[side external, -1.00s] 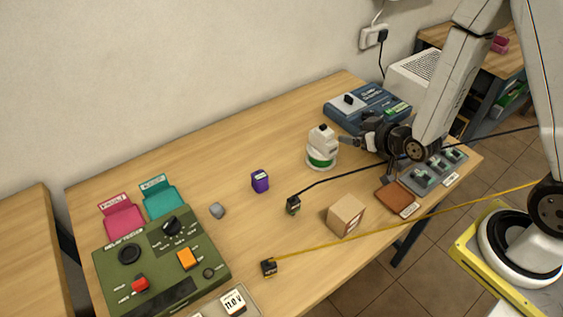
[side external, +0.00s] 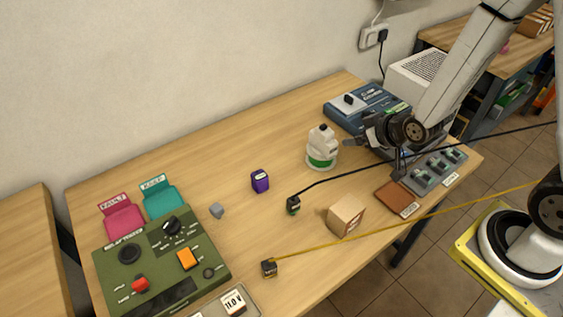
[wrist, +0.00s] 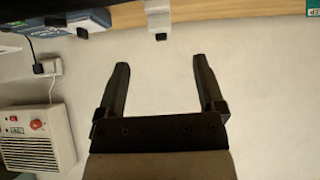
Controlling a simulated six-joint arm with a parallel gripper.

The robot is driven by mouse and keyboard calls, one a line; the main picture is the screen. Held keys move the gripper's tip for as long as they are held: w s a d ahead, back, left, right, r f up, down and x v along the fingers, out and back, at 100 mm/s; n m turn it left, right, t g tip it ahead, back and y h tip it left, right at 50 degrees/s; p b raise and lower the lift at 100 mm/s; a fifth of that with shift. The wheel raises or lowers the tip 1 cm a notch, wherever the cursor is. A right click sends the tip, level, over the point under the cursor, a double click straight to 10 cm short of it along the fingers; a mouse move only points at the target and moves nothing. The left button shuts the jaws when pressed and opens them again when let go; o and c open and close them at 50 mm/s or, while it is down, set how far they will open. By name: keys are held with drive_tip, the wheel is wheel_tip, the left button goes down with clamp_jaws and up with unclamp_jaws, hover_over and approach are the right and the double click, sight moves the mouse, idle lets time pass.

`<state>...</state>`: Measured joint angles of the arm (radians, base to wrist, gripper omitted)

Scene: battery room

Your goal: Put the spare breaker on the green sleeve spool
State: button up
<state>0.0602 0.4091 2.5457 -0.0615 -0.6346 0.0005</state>
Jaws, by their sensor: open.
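The green sleeve spool (side external: 321,161), white with a green band, stands on the wooden table in the side view. A small white block with a dark top, which looks like the spare breaker (side external: 320,138), sits upright on top of it. A white piece with a black tip, which looks like the breaker (wrist: 158,18), also shows upside down at the top of the wrist view.
A blue device (side external: 368,108) stands behind the spool. A grey panel of switches (side external: 437,170) and a brown pad (side external: 393,196) lie to the right. A cardboard box (side external: 345,216), purple block (side external: 260,181) and green console (side external: 160,262) stand forward and left. Dark and yellow cables cross the table.

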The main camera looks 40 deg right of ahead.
drive_tip(key=s+a+r+g, duration=0.1)
drive_tip(key=s+r+g, duration=0.3)
drive_tip(key=s, duration=0.5)
drive_tip(key=g, duration=0.2)
drive_tip(key=shift+a+r+g, duration=0.3)
drive_tip(key=shift+r+g, duration=0.05)
drive_tip(key=shift+g, duration=0.05)
